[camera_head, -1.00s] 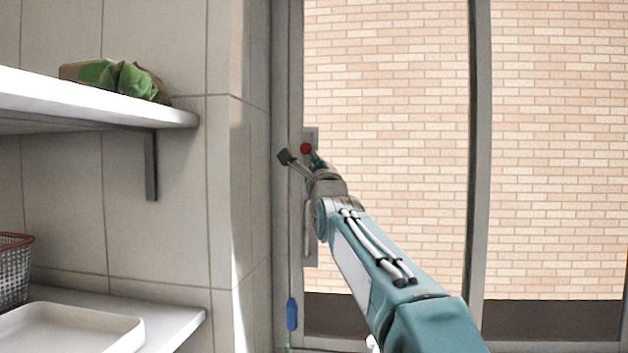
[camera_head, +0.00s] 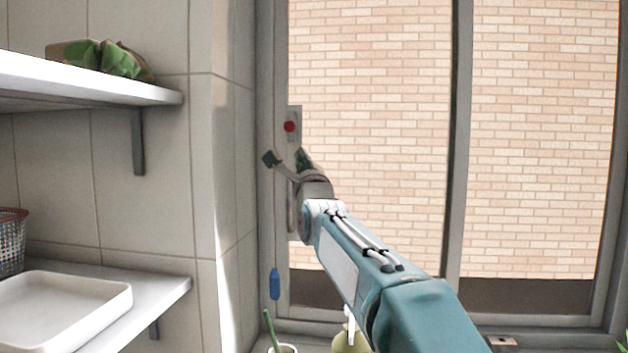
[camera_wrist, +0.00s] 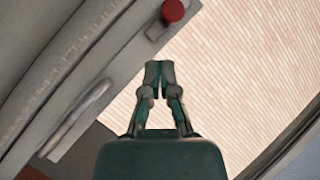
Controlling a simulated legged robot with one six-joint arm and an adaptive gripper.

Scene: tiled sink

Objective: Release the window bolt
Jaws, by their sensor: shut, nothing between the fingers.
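A round red knob (camera_head: 289,127) sits on a grey plate (camera_head: 294,112) on the window's left frame. The knob also shows at the top of the wrist view (camera_wrist: 173,11). I cannot tell whether it is the bolt itself. A grey bar handle (camera_wrist: 76,119) is on the same frame below the knob; my arm partly hides it in the head view. My gripper (camera_wrist: 159,66) is shut and empty, its fingertips close together. In the head view my gripper (camera_head: 302,155) is just below the knob, apart from it.
A tiled wall (camera_head: 150,210) with an upper shelf (camera_head: 90,85) and a lower shelf (camera_head: 170,292) is on the left. A white tray (camera_head: 70,318) lies on the lower one. A blue object (camera_head: 275,284) is on the lower frame. A cup (camera_head: 282,349) stands below.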

